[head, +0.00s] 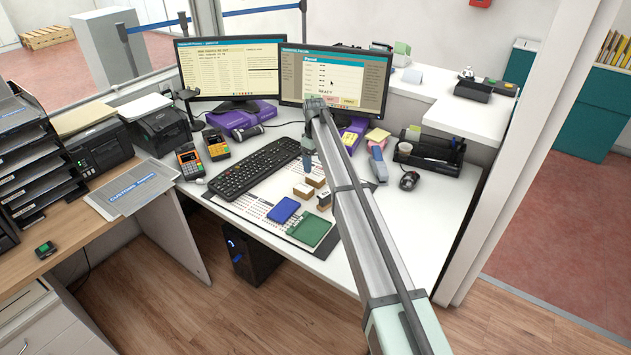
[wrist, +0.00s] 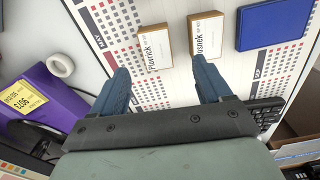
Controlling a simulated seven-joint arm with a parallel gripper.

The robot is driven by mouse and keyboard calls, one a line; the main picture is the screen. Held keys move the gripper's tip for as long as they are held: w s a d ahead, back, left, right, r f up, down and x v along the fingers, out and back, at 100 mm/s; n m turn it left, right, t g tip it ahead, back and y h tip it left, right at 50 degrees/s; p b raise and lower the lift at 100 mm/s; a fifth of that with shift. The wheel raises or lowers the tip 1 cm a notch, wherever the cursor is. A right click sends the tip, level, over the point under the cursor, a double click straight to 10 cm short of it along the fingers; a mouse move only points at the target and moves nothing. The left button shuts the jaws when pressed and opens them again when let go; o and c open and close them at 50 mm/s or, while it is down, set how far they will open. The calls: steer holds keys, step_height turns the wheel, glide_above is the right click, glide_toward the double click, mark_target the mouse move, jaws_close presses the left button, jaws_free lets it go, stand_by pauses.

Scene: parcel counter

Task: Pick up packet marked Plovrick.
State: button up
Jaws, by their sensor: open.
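The packet marked Plovrick (wrist: 155,48) is a small box with a white printed face and a brown side. In the wrist view it lies on the printed desk mat, beyond and between my fingertips. My gripper (wrist: 162,72) is open and empty, with its right fingertip by the lower end of a similar packet (wrist: 207,34) whose label is partly hidden. In the head view my gripper (head: 307,152) is above the mat, near the small packets (head: 303,190). Their labels are too small to read there.
A blue pad (wrist: 275,24) lies right of the packets in the wrist view. A green pad (head: 309,229) is near the mat's front edge. The keyboard (head: 254,168), purple box (wrist: 38,98) and tape roll (wrist: 60,64) are close by. Monitors (head: 228,70) stand behind.

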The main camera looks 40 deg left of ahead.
mark_target(316, 177)
steer(key=shift+w+f, duration=0.15)
steer(key=shift+f, duration=1.55)
steer(key=shift+w+f, duration=0.15)
steer(key=shift+f, duration=1.5)
steer(key=c, duration=1.2)
steer(key=shift+r, duration=0.15)
